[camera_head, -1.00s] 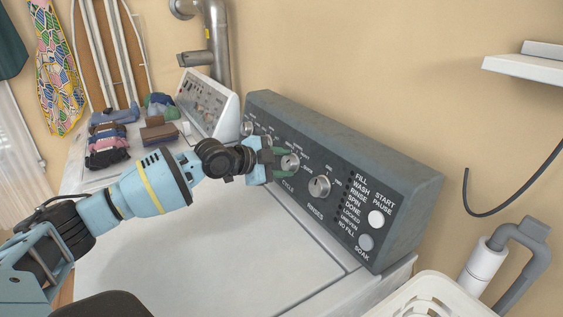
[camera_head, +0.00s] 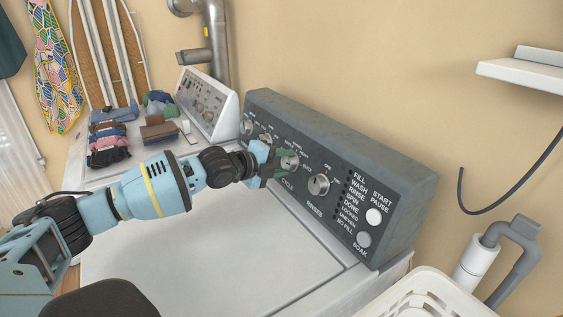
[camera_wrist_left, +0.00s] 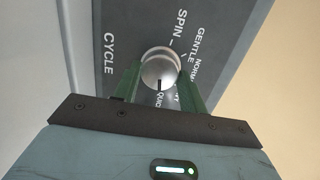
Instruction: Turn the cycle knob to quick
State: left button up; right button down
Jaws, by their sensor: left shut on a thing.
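The cycle knob (camera_head: 290,163) is a round silver dial on the dark grey control panel (camera_head: 392,185), above the word CYCLE. In the left wrist view the knob (camera_wrist_left: 159,70) sits between the green fingers, and its dark pointer mark faces down toward the QUICK label (camera_wrist_left: 159,99), partly covered by a finger. My left gripper (camera_head: 283,164) is shut on the knob, one finger on each side. In the left wrist view the gripper (camera_wrist_left: 160,82) hides part of the printed labels. My right gripper is not in view.
A rinses knob (camera_head: 319,185) is right of the cycle knob, with start and soak buttons further right. A white lid (camera_head: 200,250) lies below the panel. Folded clothes (camera_head: 108,140) are at the left back. A white basket (camera_head: 430,295) stands at the lower right.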

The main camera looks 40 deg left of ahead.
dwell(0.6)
pick_arm(q)
jog(key=o, duration=1)
jog(key=shift+s, duration=0.15)
jog(key=shift+v, duration=3.8)
